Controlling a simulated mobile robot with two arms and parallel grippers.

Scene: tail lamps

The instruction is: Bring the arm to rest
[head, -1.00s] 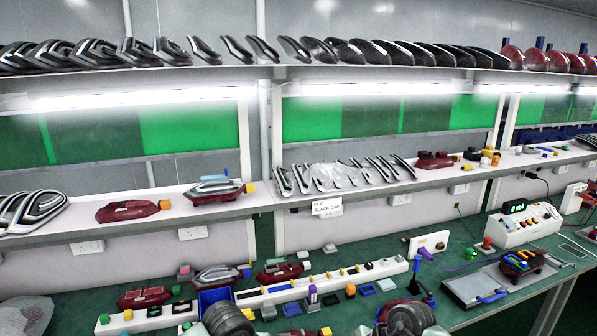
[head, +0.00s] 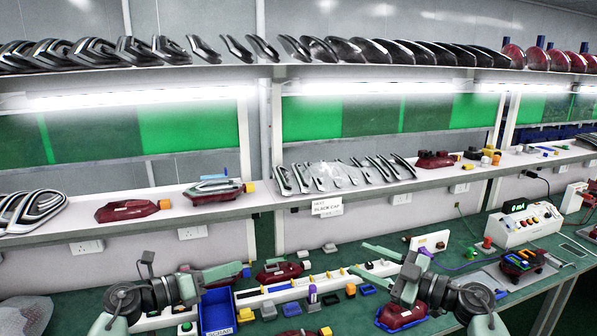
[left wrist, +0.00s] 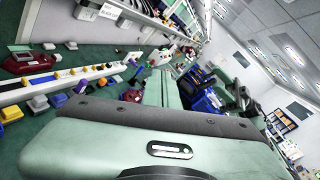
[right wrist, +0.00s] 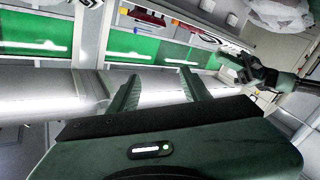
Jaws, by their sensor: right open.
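My left gripper (head: 240,270) is over the left part of the green bench, pointing right. Its two fingers lie together with nothing between them; they also show side by side in the left wrist view (left wrist: 163,78). My right gripper (head: 358,257) is over the middle of the bench, pointing left, with its fingers apart and empty. In the right wrist view its fingers (right wrist: 160,82) stand wide apart with nothing between. Neither gripper holds a lamp. Both forearms hide parts of the bench.
A blue scrap bin (head: 217,318) stands below my left gripper. A red tail lamp (head: 280,271) and a white parts strip (head: 330,280) lie between the grippers. Another red lamp (head: 402,316) is below my right arm. A shelf (head: 240,212) with lamps runs behind.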

